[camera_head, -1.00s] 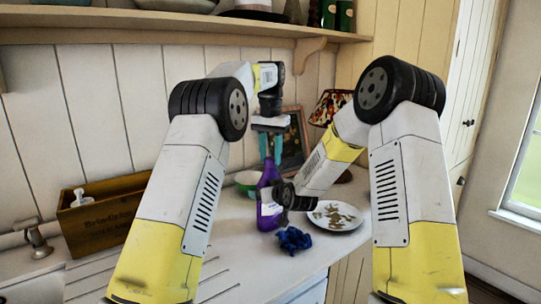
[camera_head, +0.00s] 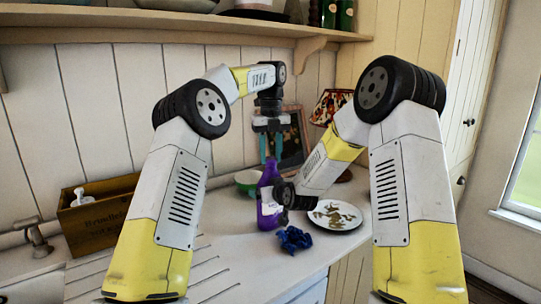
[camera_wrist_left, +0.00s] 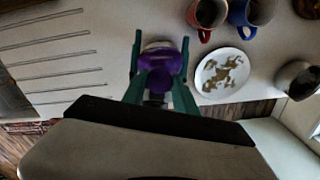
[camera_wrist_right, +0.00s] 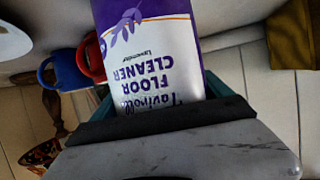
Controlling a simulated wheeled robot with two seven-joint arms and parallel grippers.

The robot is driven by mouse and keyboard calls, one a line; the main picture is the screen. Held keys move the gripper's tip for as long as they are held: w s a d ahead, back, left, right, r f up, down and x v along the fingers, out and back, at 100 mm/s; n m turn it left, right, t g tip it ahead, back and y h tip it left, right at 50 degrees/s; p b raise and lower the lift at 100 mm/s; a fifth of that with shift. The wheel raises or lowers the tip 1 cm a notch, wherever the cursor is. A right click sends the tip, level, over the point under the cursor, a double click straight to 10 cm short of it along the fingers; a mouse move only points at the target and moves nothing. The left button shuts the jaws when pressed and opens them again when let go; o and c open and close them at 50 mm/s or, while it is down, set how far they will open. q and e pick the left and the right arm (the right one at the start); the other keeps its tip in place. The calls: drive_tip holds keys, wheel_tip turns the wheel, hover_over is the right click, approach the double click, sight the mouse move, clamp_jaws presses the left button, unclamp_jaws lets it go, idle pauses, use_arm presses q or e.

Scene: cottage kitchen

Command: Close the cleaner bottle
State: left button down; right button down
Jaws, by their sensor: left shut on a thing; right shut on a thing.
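The purple cleaner bottle (camera_head: 268,180) stands upright on the counter. Its white label, reading "FLOOR CLEANER", fills much of the right wrist view (camera_wrist_right: 148,70). My left gripper (camera_head: 270,152) points straight down over the bottle, with its teal fingers on either side of the top. In the left wrist view the purple cap (camera_wrist_left: 158,80) is between these fingers, above the bottle's shoulder (camera_wrist_left: 162,58). It is shut on the cap; whether the cap touches the neck I cannot tell. My right gripper (camera_wrist_right: 155,85) is shut on the bottle's body from the right side.
A white plate (camera_head: 345,224) with a brown pattern and a crumpled blue cloth (camera_head: 294,239) lie close to the bottle. A green bowl (camera_head: 247,178) and a lamp (camera_head: 331,105) stand behind. Red (camera_wrist_left: 205,14) and blue (camera_wrist_left: 250,14) mugs are near. A wooden crate (camera_head: 92,220) is at left.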

use_arm(q)
drive_tip(key=m, duration=0.6)
drive_tip(key=shift+f, duration=0.1)
drive_tip(key=shift+m, duration=1)
drive_tip(key=c, duration=1)
unclamp_jaws()
drive_tip(key=shift+o, duration=0.2)
drive_tip(key=shift+r, duration=0.2)
